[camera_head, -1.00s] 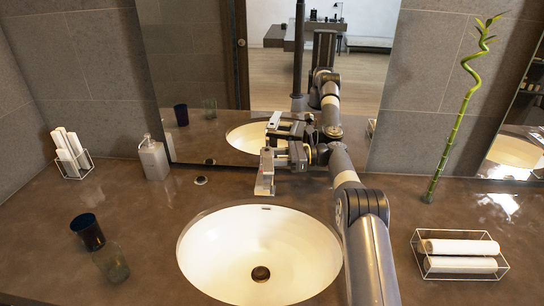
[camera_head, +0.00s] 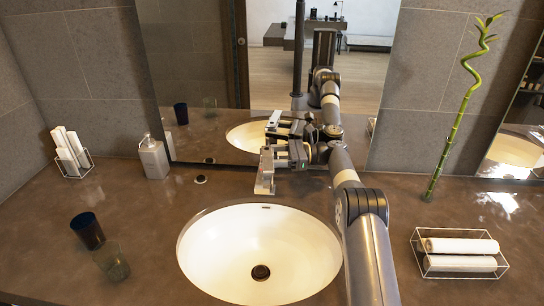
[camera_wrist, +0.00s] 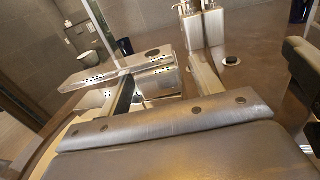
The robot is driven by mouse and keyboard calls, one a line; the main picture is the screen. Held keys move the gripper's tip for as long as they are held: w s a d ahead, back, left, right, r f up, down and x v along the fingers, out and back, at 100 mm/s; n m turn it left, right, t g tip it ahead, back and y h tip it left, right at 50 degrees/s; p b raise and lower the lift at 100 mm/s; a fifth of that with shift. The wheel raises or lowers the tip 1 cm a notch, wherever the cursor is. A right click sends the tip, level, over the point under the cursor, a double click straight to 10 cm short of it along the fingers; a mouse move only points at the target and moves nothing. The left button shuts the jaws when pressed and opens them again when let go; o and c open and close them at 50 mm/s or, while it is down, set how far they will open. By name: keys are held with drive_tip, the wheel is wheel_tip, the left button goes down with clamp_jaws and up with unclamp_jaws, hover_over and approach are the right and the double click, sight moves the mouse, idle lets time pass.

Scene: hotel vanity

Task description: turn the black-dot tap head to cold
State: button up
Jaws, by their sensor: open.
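The silver tap (camera_head: 264,180) stands behind the white basin (camera_head: 203,258), in front of the mirror. In the wrist view the tap (camera_wrist: 155,82) is close, and its flat tap head (camera_wrist: 118,71) carries a dark dot on top and points to the left. My gripper (camera_head: 276,155) is open at the tap's upper part, reaching in from the right. In the wrist view my gripper (camera_wrist: 165,90) has a pale finger just right of the tap body; I cannot tell whether it touches. The tap's far side is hidden.
A soap dispenser (camera_head: 153,158) and a rack of rolled towels (camera_head: 70,152) stand at the left. A dark blue cup (camera_head: 87,231) and a clear glass (camera_head: 112,262) are front left. A bamboo stem (camera_head: 446,145) and a towel tray (camera_head: 458,276) are at the right. The mirror (camera_head: 200,60) is close behind.

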drive_tip(key=d+b, duration=0.1)
drive_tip(key=d, duration=0.6)
drive_tip(key=shift+w+d, duration=0.2)
drive_tip(key=shift+w, duration=0.25)
